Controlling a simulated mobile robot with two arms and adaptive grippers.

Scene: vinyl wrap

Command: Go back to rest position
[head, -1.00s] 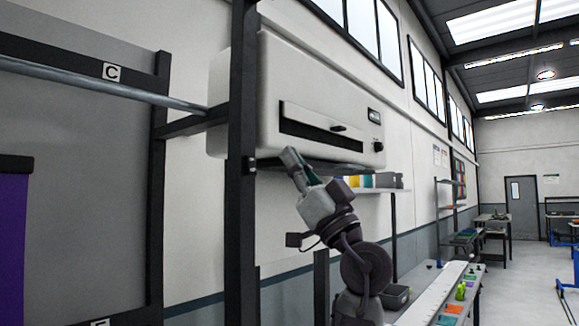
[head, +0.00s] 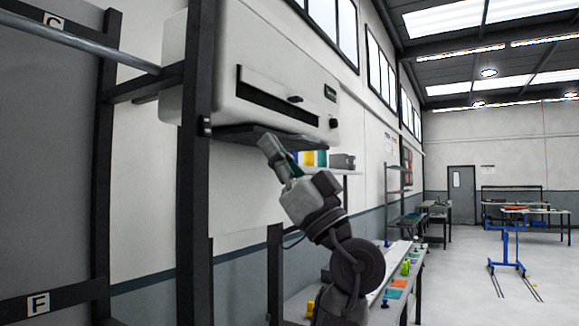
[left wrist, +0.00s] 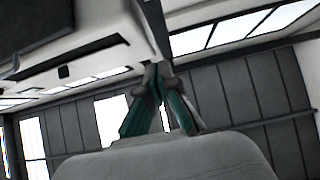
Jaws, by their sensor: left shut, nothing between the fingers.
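My left gripper (head: 270,150) is raised in front of the white wall machine, its fingertips just below and in front of the machine's dark lower tray in the picture. It is shut and empty. In the left wrist view its two green-sided fingers (left wrist: 157,95) meet at the tips with nothing between them. I cannot tell whether the fingertips touch the tray. My right gripper is not in view.
The white machine (head: 230,60) with a dark slot hangs on the wall. A dark upright post (head: 196,200) stands left of my arm. A bench (head: 300,300) with small coloured items lies below. A blue wheeled stand (head: 507,245) is on open floor at right.

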